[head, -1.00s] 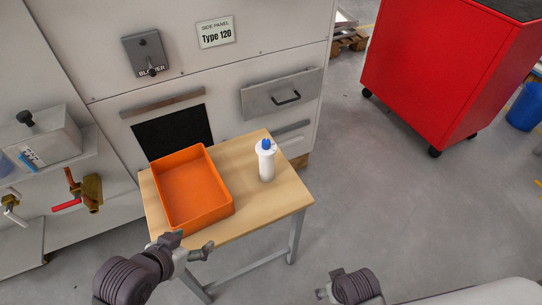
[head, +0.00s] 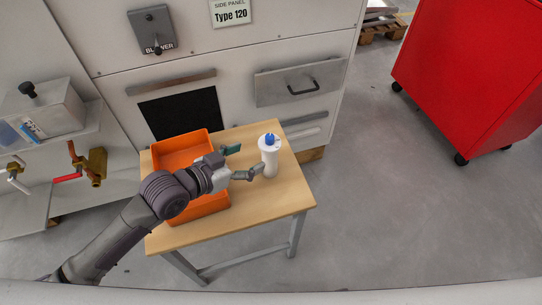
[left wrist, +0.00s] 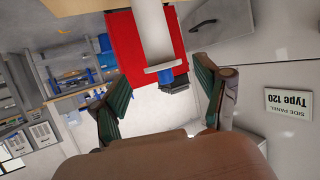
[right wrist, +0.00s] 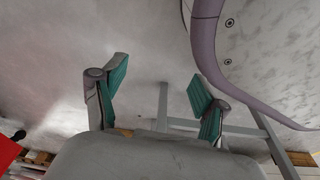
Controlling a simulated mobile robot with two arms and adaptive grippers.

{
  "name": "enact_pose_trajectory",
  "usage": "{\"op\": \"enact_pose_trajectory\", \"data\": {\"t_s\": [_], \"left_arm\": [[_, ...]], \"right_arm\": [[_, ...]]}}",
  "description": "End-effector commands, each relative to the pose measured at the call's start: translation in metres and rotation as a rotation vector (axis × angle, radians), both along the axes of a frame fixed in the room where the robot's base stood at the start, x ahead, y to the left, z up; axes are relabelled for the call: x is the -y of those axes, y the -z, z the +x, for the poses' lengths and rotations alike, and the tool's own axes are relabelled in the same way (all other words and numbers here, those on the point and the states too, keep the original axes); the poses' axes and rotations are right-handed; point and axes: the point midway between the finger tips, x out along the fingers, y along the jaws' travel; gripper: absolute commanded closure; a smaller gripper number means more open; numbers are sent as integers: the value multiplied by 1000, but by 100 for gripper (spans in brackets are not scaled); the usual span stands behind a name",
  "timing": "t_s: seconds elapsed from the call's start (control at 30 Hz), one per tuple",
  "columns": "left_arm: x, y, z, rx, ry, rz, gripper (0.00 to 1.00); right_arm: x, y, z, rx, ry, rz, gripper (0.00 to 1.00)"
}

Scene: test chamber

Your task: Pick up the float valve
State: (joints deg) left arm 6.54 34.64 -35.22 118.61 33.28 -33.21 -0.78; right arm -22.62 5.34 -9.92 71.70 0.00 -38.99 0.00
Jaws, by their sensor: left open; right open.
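The float valve, as I take it, is a white upright cylinder with a blue top (head: 269,158), standing on the wooden table near its right back part. My left gripper (head: 245,163) is open just left of it, fingers pointing toward it. One fingertip is close to the white body; I cannot tell if they touch. In the left wrist view the white cylinder (left wrist: 153,32) shows upside down ahead, between the lines of the open fingers. My right gripper (right wrist: 158,78) is open and empty in the right wrist view; it is outside the head view.
An orange tray (head: 170,158) stands on the left of the wooden table (head: 272,208), partly hidden under my left arm. A panel wall with drawers (head: 300,82) rises behind the table. A red cabinet (head: 460,80) stands at the right. The floor between is clear.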

Motion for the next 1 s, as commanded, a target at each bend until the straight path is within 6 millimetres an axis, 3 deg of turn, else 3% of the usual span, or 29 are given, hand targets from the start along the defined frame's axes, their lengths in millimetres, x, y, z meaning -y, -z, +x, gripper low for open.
{"op": "enact_pose_trajectory", "data": {"t_s": [0.63, 0.93, 1.0], "left_arm": [[53, 29, 52, -1, 0, 1, 26], [57, 31, 56, 0, -1, 2, 26], [57, 31, 56, 0, -1, 2, 34]], "right_arm": [[-4, -30, 28, 22, 5, 2, 27], [-4, -34, 31, 24, 6, 2, 27], [-4, -34, 31, 24, 6, 2, 27]]}}
